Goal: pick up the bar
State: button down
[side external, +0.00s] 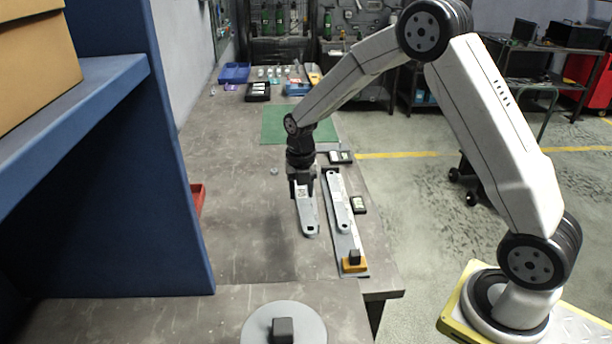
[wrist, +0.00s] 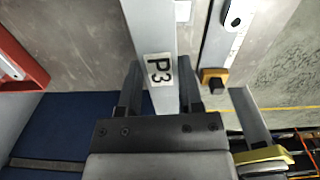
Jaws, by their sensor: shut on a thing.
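A pale grey metal bar (side external: 308,213) with a dark hole near its lower end extends from my gripper (side external: 302,186) toward the front of the bench. In the wrist view the bar (wrist: 150,25) runs between both fingers of my gripper (wrist: 160,88), and a white label reading P3 faces the camera. The fingers are shut on it from both sides. Whether the bar touches the bench or hangs just above it, I cannot tell.
A second, similar bar (side external: 340,203) lies on a long plate (side external: 349,243) to the right, with an orange block (side external: 354,265) at its near end. A green mat (side external: 282,125) lies behind. A blue shelf (side external: 175,150) stands left. A round grey disc (side external: 258,330) is in front.

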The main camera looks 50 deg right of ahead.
jog(key=shift+s+a+r, duration=0.1)
jog(key=shift+s+r, duration=0.2)
jog(key=shift+s, duration=0.35)
jog(key=shift+s+a+r, duration=0.1)
jog(key=shift+s+r, duration=0.2)
jog(key=shift+s, duration=0.35)
jog(key=shift+d, duration=0.2)
jog(key=m, duration=0.1)
send_over(337, 197)
notch_tip(337, 197, down, 2)
jog(key=f, duration=0.1)
jog(key=shift+d+r, duration=0.1)
jog(key=shift+r, duration=0.15)
jog(key=shift+f, duration=0.15)
jog(key=shift+f, duration=2.3)
jog(key=shift+f, duration=1.4)
dwell(0.9)
